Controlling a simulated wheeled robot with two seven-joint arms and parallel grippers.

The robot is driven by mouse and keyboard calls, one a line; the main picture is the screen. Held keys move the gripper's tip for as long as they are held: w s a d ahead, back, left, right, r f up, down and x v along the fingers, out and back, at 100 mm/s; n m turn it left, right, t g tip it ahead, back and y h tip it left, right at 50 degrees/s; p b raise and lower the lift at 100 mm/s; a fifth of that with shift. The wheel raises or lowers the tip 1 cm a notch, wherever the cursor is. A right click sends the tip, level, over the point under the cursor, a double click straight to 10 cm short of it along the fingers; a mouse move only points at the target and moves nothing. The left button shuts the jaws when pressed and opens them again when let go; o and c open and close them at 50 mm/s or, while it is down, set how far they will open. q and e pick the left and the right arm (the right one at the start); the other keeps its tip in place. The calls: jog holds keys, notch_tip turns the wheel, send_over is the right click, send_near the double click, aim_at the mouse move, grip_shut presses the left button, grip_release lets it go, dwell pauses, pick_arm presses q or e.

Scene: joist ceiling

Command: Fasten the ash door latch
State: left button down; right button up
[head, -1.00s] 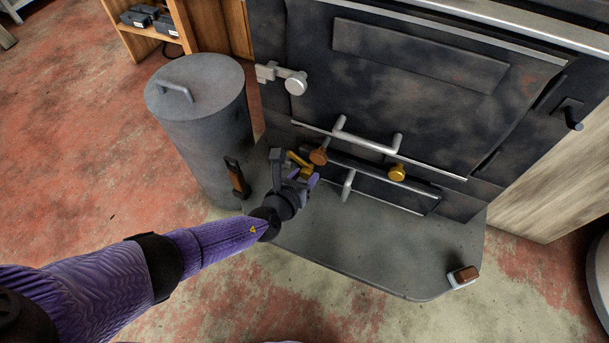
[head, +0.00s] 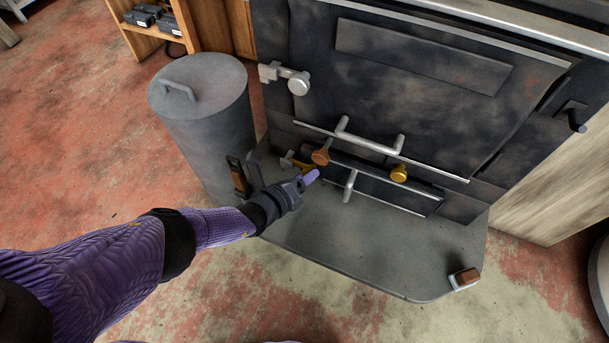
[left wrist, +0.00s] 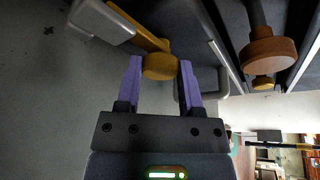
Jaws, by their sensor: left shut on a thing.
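The ash door (head: 376,188) is the low dark panel of the stove, with a silver handle (head: 350,186). At its left is the latch, a short yellow lever (head: 299,165) on a grey metal mount. In the left wrist view the lever's round yellow knob (left wrist: 160,67) sits between my purple fingertips. My left gripper (head: 306,174) is shut on this knob; it also shows in the left wrist view (left wrist: 161,75). In the head view my gripper hides most of the knob. Whether the latch is engaged I cannot tell. My right gripper is not in view.
A copper knob (head: 320,157) and a second yellow knob (head: 399,173) stand out just above the ash door. A grey lidded bin (head: 205,125) stands close left of my gripper. The hearth plate (head: 350,245) is mostly clear, with a small brown-and-white object (head: 464,278) at its right.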

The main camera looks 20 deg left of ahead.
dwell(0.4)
pick_arm(q)
jog(key=c, duration=0.5)
grip_release()
